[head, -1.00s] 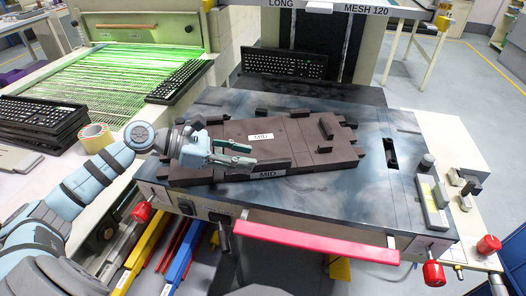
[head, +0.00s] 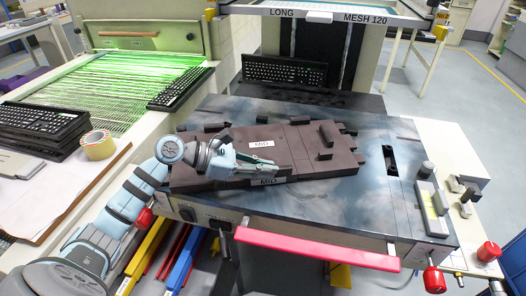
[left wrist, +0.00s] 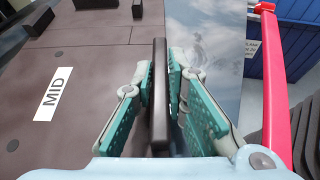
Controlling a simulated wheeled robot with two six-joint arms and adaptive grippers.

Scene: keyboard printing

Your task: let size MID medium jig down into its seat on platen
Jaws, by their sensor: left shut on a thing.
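The medium jig (head: 297,137) is a dark brown plate labelled MID on its top and front edge. It lies over the blue-grey platen (head: 345,205), left of the platen's middle. I cannot tell whether it is fully down in its seat. My left gripper (head: 265,166) is at the jig's front edge, shut on its upright dark rib. In the left wrist view, the teal fingers (left wrist: 160,85) stand on both sides of this rib (left wrist: 159,115), with the jig's top (left wrist: 95,75) to the left. The underside of the jig is hidden. My right gripper is not in view.
A red bar (head: 318,250) runs along the platen's front, with red knobs (head: 433,279) at its right. A dark slot (head: 389,160) and small blocks lie right of the jig. A keyboard (head: 285,71) stands behind. A tape roll (head: 99,145) and stacked keyboards (head: 42,132) are at left.

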